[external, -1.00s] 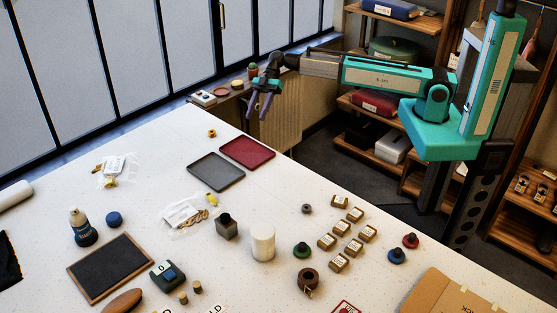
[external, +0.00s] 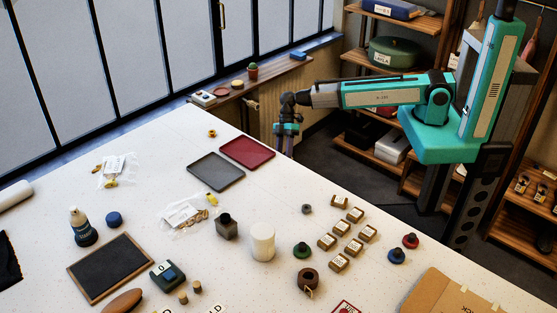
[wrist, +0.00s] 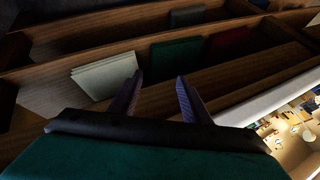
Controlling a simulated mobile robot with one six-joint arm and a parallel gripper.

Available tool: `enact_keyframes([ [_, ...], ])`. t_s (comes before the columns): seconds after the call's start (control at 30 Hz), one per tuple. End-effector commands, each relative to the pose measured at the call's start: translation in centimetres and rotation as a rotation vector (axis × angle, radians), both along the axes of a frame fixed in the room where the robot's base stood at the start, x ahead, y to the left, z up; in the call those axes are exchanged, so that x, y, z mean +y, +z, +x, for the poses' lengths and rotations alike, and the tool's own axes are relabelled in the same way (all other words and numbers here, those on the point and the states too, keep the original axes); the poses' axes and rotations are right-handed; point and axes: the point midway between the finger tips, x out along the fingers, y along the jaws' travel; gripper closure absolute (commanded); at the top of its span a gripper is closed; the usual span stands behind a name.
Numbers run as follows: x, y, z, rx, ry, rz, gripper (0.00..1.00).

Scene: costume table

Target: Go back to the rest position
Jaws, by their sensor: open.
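My gripper (external: 284,154) hangs at the far edge of the white table, fingers pointing down, at the end of my teal arm. In the wrist view the two dark fingers (wrist: 158,98) stand apart with nothing between them. The gripper is clear of the objects on the tabletop. The nearest things to it are the red tray (external: 247,151) and the grey tray (external: 216,171), to its left on the table.
The white table (external: 150,150) holds several small boxes (external: 327,241), a white cylinder (external: 262,242), a dark board (external: 110,267) and bottles. A windowsill shelf (external: 255,82) with small items is behind the gripper. Wooden shelves (external: 400,30) stand at the back. In the wrist view, books (wrist: 178,58) lean on shelves.

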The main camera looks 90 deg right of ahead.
Motion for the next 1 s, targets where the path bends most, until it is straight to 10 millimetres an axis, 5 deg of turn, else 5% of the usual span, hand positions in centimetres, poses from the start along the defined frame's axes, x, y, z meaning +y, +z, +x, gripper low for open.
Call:
enact_keyframes([
  [0.1, 0.6, -5.1, -2.9, 0.097, -0.036, -0.040, 0.57],
  [0.5, 1.4, -18.7, -13.0, 0.382, -0.162, -0.216, 0.57],
  [1.0, 0.4, -31.5, -27.1, 0.642, -0.299, -0.497, 0.57],
])
